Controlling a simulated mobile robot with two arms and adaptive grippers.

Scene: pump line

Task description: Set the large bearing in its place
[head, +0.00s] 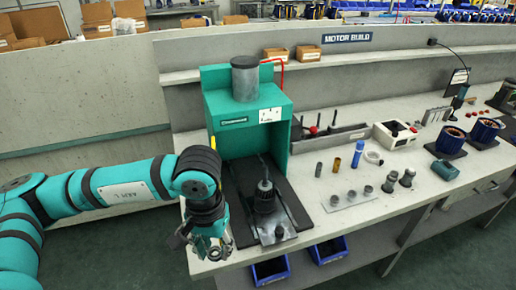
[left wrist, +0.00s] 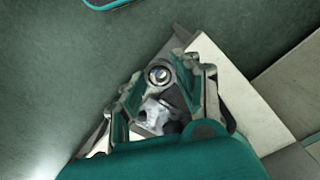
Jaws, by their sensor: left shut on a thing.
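My left gripper (head: 212,250) is at the front left edge of the bench, pointing down, left of the press's black base plate (head: 296,212). In the left wrist view the gripper (left wrist: 160,85) is shut on a small round metal ring with a dark centre, which looks like the large bearing (left wrist: 159,74). In the head view the bearing is mostly hidden by the fingers. The teal press (head: 218,107) stands behind the base plate. A dark shaft-like part (head: 264,196) stands upright on the plate, apart from the gripper. My right gripper is not in view.
A light plate (head: 350,201) with several small grey cylinders lies right of the press. A blue bottle (head: 357,155), a brass cylinder (head: 337,165) and a white box (head: 395,135) stand behind it. Blue bins (head: 270,271) hang under the bench front.

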